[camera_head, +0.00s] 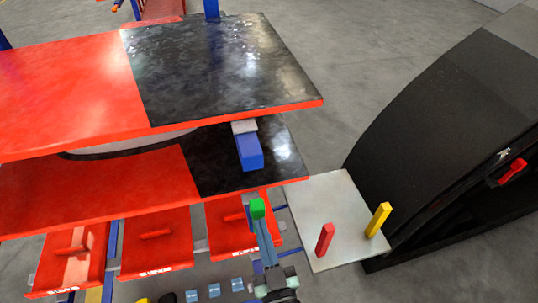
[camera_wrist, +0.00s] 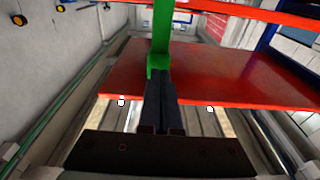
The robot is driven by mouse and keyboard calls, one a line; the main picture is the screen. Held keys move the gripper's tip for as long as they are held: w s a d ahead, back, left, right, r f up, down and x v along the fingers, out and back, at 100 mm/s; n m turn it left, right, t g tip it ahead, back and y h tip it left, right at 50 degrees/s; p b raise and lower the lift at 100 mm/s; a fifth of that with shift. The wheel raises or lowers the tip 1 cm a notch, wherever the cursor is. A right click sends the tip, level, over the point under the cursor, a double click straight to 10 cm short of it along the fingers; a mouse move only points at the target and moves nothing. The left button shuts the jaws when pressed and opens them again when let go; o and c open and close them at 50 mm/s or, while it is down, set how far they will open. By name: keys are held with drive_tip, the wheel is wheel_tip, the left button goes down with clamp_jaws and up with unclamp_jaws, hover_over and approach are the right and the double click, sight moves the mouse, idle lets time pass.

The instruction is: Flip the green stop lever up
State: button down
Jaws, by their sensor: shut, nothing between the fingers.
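The green stop lever (camera_wrist: 161,35) stands as an upright bar in the middle of the wrist view, with its lower end just past my fingertips. In the head view only its small green end (camera_head: 257,208) shows, right at the tip of my gripper. My gripper (camera_wrist: 159,76) is shut with nothing between its fingers. It also shows in the head view (camera_head: 262,225), pointing up toward the lever. The fingertips overlap the lever's lower end in the wrist view; I cannot tell whether they touch it. The lever's mount is hidden.
A red and black shelf unit (camera_head: 90,190) with red drawers (camera_head: 155,240) fills the left. A blue block (camera_head: 249,152) sits between its boards. A pale plate (camera_head: 320,195) at right carries a red lever (camera_head: 325,239) and a yellow lever (camera_head: 378,220). A black curved body (camera_head: 440,130) stands further right.

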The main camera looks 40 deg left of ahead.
drive_tip(key=shift+w+a+r+p, duration=0.4)
drive_tip(key=shift+a+p, duration=0.1)
drive_tip(key=shift+p, duration=0.5)
drive_tip(key=shift+a+r, duration=0.15)
drive_tip(key=shift+r, duration=0.05)
